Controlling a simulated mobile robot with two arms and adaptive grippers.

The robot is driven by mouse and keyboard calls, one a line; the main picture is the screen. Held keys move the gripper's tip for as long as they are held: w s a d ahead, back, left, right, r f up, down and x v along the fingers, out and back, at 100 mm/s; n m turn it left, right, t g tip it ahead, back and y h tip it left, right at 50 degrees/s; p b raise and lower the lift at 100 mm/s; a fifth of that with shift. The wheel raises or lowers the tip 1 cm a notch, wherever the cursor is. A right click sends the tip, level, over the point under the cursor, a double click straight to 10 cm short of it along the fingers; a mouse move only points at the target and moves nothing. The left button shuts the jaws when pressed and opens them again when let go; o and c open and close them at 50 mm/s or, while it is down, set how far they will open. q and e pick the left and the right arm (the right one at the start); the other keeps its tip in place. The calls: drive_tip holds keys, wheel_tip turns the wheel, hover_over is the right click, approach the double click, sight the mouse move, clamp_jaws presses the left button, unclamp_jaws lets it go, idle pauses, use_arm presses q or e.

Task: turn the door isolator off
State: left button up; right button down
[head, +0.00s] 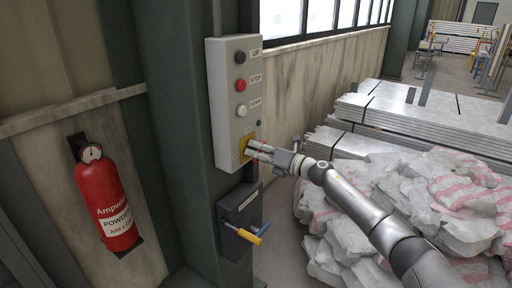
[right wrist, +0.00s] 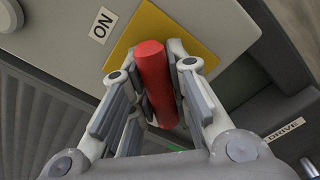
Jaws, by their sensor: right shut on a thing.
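The door isolator is a red handle (right wrist: 157,88) on a yellow plate (right wrist: 198,28), low on a grey control box (head: 226,122). In the right wrist view the handle runs nearly upright in the picture between my fingers, and an ON label (right wrist: 102,25) lies beside the plate at the upper left. In the head view the yellow plate (head: 243,153) shows partly behind my right gripper (head: 255,149), which comes in from the right. My right gripper is shut on the red handle, with a finger on each side. My left gripper is out of view.
Above the isolator are a black UP button (head: 240,57), a red STOP button (head: 240,85) and a white button (head: 241,111). A dark box (head: 240,210) with blue and yellow levers hangs below. A fire extinguisher (head: 106,200) is at left; white sacks (head: 400,200) lie at right.

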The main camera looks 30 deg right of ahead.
drive_tip(key=m+p, duration=0.1)
drive_tip(key=m, duration=0.1)
drive_tip(key=m+p, duration=0.1)
drive_tip(key=m, duration=0.1)
drive_tip(key=shift+r+m, duration=0.2)
drive_tip(key=shift+m, duration=0.1)
drive_tip(key=shift+d+f+m+p, duration=0.15)
drive_tip(key=shift+m+p, duration=1.35)
drive_tip(key=shift+m, duration=1.1)
drive_tip(key=c, duration=1.3)
unclamp_jaws()
drive_tip(key=shift+f, duration=0.1)
drive_tip(key=shift+s, duration=0.3)
drive_tip(key=v, duration=1.1)
drive_tip(key=shift+s+d, duration=0.1)
drive_tip(key=shift+s, duration=0.1)
